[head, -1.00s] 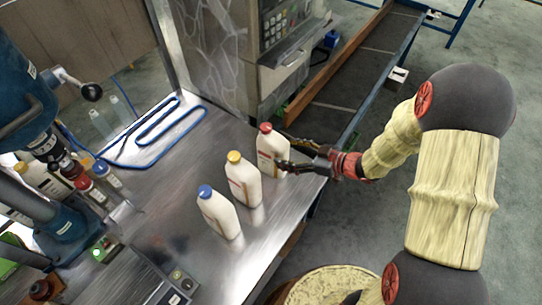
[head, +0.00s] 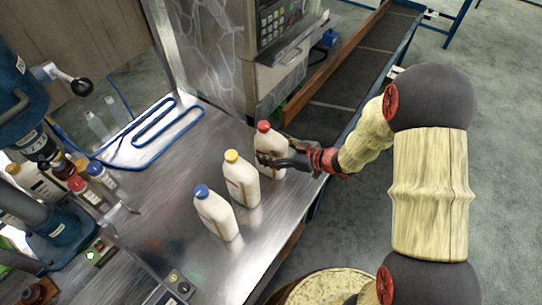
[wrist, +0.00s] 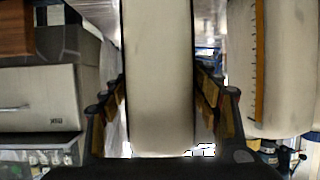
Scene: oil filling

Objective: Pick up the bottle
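The white bottle with a red cap (head: 265,147) stands upright on the metal table, farthest back of three in a row. The yellow-capped bottle (head: 241,180) and blue-capped bottle (head: 216,214) stand nearer. My gripper (head: 268,160) is at the red-capped bottle from the right, with a dark finger across its lower side. In the wrist view, a white bottle body (wrist: 159,75) fills the space between the fingers of my gripper (wrist: 160,110). The fingers look apart, with narrow gaps beside the bottle; contact is not clear. The far finger is mostly hidden in the head view.
Another pale bottle (wrist: 268,65) is close beside the right finger in the wrist view. A blue-edged tray (head: 150,135) lies at the table's back left. A grey machine with a keypad (head: 275,50) stands behind. A round barrel top (head: 318,288) is at the front.

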